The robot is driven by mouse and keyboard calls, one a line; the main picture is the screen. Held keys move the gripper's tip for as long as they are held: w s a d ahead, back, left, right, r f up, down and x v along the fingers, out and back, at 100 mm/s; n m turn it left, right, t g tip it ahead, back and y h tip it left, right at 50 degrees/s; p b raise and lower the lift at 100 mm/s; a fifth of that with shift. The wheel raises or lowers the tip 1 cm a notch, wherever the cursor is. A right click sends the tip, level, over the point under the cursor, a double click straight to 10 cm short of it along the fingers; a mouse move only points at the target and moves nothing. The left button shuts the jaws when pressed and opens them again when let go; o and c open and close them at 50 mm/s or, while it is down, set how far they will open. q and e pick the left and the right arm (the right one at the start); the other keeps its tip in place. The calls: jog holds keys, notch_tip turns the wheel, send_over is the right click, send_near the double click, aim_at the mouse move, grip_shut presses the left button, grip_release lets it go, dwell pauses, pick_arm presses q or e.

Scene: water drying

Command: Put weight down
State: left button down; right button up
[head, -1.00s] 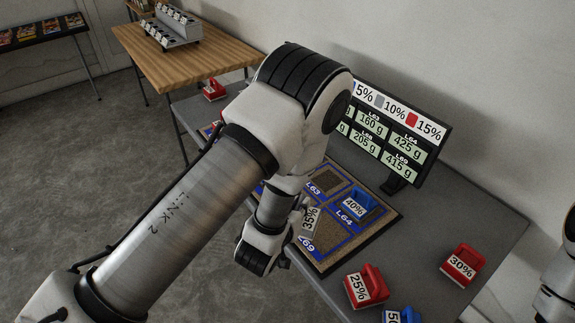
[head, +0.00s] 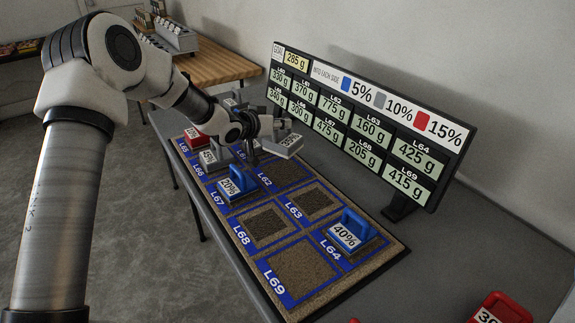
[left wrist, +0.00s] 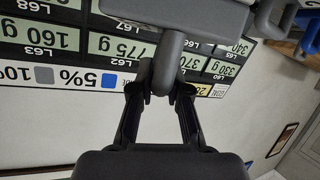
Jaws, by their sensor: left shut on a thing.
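My left gripper (head: 262,138) is shut on a grey weight (head: 286,146) with a white label and holds it over the back row of the blue-lined mat (head: 345,278), near the bare L62 square. In the left wrist view my left gripper (left wrist: 162,92) grips the stem of the grey weight (left wrist: 174,48). On the mat, a blue 40% weight (head: 347,232) stands on L64 and a blue 20% weight (head: 237,186) on L67. A grey weight (head: 213,157) stands by L66 and a red weight (head: 196,138) by L65. The far back squares are partly hidden behind my gripper. My right gripper is out of view.
A display board (head: 365,125) with gram readings and a 285 g goal stands behind the mat. L63, L68 and L69 are bare. A red weight (head: 500,310) stands at the bottom right of the grey table (head: 440,270). A wooden table (head: 215,68) is beyond.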

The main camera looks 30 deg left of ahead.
aim_at(281, 150)
pick_arm(q)
notch_tip(281, 150, down, 8)
jog(key=shift+f, duration=0.15)
jog(key=shift+s+f+b, duration=0.1)
jog(key=shift+b, duration=0.2)
jog(key=c, duration=1.1)
grip_release()
jog(key=shift+c, duration=0.2)
jog(key=p+v, duration=0.1)
jog(key=v, duration=1.1)
